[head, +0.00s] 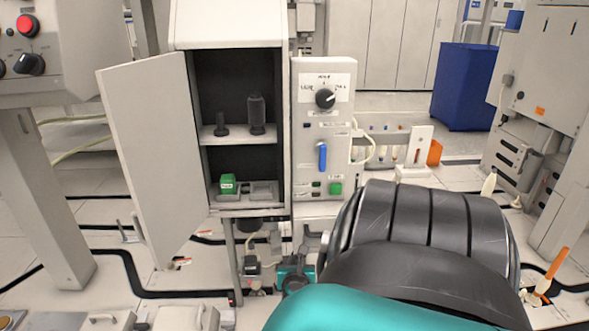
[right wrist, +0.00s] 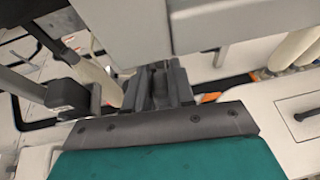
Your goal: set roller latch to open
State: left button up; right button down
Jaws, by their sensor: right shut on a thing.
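My right gripper (head: 293,272) is low in the head view, below the grey control panel and partly hidden behind my own arm. In the right wrist view its dark fingers (right wrist: 160,88) point up under a pale grey housing (right wrist: 130,30). They are shut on a small dark part between them, which I take to be the roller latch. The fingers hide most of it, and its setting cannot be read. My left gripper is not in view.
An open cabinet (head: 247,141) holds dark bobbins and a green block (head: 228,184); its door (head: 150,150) swings out left. The panel (head: 310,120) carries a black dial (head: 325,98) and a blue lever (head: 322,156). A blue bin (head: 465,85) stands behind.

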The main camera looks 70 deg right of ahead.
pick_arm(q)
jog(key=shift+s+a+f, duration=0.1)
pick_arm(e)
jog(key=c, duration=1)
grip_release()
jog(key=shift+c, duration=0.2)
